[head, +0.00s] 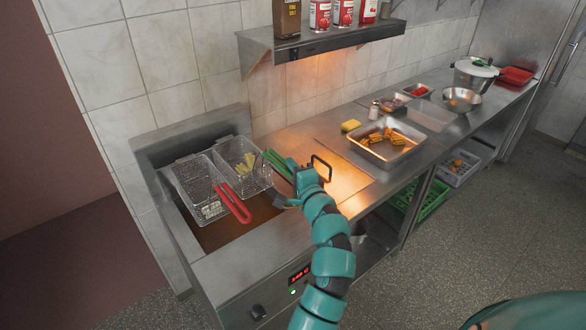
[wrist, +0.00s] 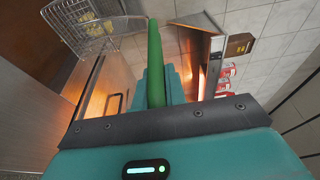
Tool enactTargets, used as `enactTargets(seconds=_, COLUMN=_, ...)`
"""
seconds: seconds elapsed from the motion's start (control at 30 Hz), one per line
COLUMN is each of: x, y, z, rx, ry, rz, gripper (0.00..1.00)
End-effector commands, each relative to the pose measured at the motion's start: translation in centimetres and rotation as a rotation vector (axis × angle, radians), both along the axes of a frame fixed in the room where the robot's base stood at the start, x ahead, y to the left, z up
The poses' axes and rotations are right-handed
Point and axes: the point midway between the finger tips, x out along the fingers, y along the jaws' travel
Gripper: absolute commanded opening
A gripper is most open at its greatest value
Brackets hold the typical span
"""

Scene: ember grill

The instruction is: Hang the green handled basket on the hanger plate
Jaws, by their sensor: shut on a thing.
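The green-handled basket (head: 243,166) is a wire basket with yellow fries inside, over the fryer vat in the head view. Its green handle (head: 277,164) points right toward my gripper (head: 287,184). My gripper is shut on this handle; in the wrist view the green handle (wrist: 155,60) stands between my teal fingers (wrist: 155,88), with the basket's wire mesh (wrist: 82,28) at upper left. The steel plate behind the fryer (head: 190,131), likely the hanger plate, rises behind the baskets. I cannot tell whether the basket touches it.
A red-handled wire basket (head: 196,184) sits close on the left, its handle pointing forward. Brown oil (head: 238,222) shows below. A shelf (head: 322,38) with cans hangs above right. A tray of food (head: 385,142) and a yellow sponge (head: 351,126) stand on the counter to the right.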

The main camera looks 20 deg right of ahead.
Motion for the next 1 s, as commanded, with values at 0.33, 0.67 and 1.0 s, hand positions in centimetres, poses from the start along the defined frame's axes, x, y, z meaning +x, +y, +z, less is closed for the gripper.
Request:
enactTargets(seconds=0.33, x=0.0, y=0.0, z=-0.5, rx=0.002, ry=-0.004, rz=0.0, gripper=0.0)
enactTargets(seconds=0.67, x=0.0, y=0.0, z=-0.7, rx=0.002, ry=-0.004, rz=0.0, gripper=0.0)
enactTargets(seconds=1.0, x=0.0, y=0.0, z=-1.5, rx=0.002, ry=-0.004, rz=0.0, gripper=0.0)
